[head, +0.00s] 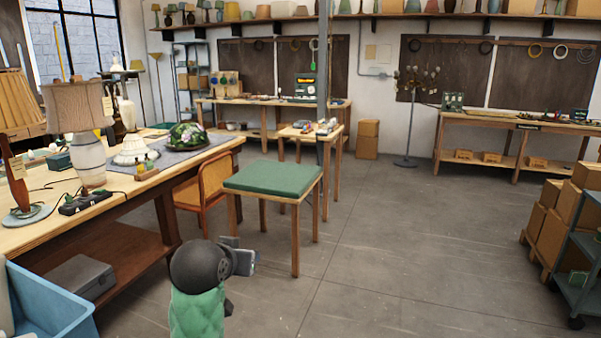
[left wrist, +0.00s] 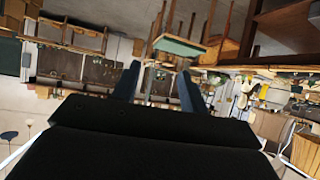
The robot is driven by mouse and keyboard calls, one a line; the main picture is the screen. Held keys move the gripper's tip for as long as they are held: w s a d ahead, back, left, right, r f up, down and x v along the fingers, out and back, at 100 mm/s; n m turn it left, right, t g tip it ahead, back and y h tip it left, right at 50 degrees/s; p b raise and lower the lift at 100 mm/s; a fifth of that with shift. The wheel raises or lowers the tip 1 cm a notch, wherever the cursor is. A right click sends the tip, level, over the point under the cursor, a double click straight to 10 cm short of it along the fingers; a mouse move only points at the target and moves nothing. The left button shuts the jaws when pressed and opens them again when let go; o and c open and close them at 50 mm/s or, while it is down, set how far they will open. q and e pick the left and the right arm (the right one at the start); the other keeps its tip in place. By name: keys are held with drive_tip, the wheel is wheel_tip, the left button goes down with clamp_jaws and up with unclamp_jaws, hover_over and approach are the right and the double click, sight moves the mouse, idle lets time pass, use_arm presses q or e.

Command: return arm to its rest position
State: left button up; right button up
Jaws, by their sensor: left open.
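My left arm comes up at the bottom of the head view, left of centre, with a green sleeve and a dark round wrist. Its gripper (head: 246,258) is held over open floor in front of the green-topped stool (head: 273,178), apart from everything. In the left wrist view, which is upside down, the two dark fingers of the gripper (left wrist: 158,85) stand apart with nothing between them. The stool (left wrist: 180,46) shows beyond them. My right gripper is not in view.
A long wooden bench (head: 110,205) with lamps runs along the left. A blue bin (head: 45,305) stands at the lower left. A wooden chair (head: 200,185) is beside the bench. A cart (head: 585,265) and boxes (head: 555,228) stand at right. The middle floor is clear.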

use_arm(q)
drive_tip(key=s+a+f+g+y, duration=0.1)
drive_tip(key=s+f+g, duration=0.9)
drive_tip(key=s+f, duration=2.7)
wheel_tip(320, 180, down, 3)
drive_tip(key=shift+s+a+f, duration=0.1)
drive_tip(key=shift+s+a, duration=0.3)
drive_tip(key=shift+a, duration=0.6)
